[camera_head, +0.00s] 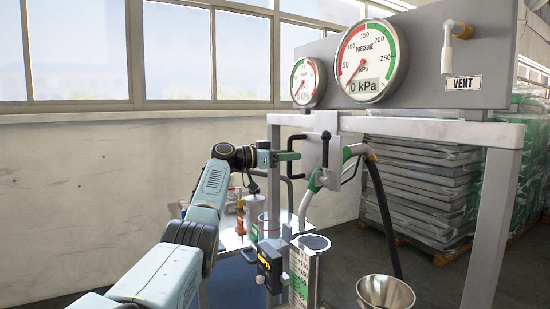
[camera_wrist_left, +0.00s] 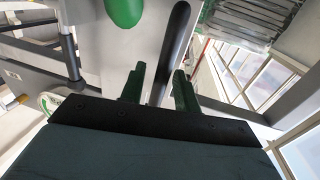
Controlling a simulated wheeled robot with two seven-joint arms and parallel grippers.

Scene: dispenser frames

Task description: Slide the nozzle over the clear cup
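The nozzle (camera_head: 317,180), with green and white body parts, hangs at the sliding plate in the head view. The plate (camera_head: 313,150) carries a black upright handle (camera_head: 325,149). A clear graduated cup (camera_head: 300,272) stands below the nozzle, partly hidden. My right gripper is not in view.
A metal rail frame (camera_head: 487,225) carries a panel with two pressure gauges (camera_head: 369,62). A black hose (camera_head: 383,215) hangs from the nozzle. A dark labelled box (camera_head: 270,268) stands left of the cup. Bottles stand on a tray behind.

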